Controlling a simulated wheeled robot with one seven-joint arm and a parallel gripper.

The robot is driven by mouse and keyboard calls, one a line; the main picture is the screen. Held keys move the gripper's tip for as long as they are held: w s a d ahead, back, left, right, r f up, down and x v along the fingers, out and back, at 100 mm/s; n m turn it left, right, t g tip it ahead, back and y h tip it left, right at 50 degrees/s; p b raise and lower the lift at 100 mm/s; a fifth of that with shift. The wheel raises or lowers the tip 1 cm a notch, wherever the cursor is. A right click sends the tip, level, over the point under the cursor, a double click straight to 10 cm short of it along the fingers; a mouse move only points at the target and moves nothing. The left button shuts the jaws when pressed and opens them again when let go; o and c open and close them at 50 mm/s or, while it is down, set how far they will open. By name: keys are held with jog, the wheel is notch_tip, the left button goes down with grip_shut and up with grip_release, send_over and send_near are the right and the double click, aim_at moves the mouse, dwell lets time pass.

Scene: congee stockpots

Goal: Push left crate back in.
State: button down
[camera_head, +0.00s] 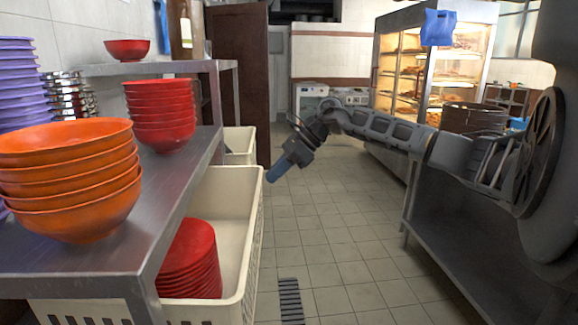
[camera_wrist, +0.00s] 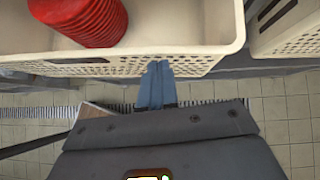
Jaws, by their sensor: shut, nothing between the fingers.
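A cream plastic crate (camera_head: 238,240) holding a stack of red bowls (camera_head: 190,262) sticks out from under the metal shelf table into the aisle. In the wrist view this crate (camera_wrist: 190,62) fills the upper left, with the red stack (camera_wrist: 82,18) in it. My gripper (camera_head: 272,176) is shut and empty, its blue fingers angled down beside the crate's aisle-side far end. In the wrist view the fingertips (camera_wrist: 158,68) overlap the crate's slotted outer wall; whether they touch it I cannot tell.
A second cream crate (camera_head: 240,146) stands farther back under the table; its slotted wall shows at the right in the wrist view (camera_wrist: 290,32). Orange bowls (camera_head: 75,180) and red bowls (camera_head: 160,112) stand on the metal table (camera_head: 120,245). The tiled aisle (camera_head: 340,230) is clear.

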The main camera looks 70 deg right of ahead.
jog(key=shift+w+a, duration=0.2)
jog(key=shift+w, duration=0.1)
jog(key=w+a+b, duration=0.4)
jog(key=w+a, duration=0.1)
jog(key=w, duration=0.4)
jog(key=shift+w, duration=0.4)
jog(key=shift+a+f, duration=0.1)
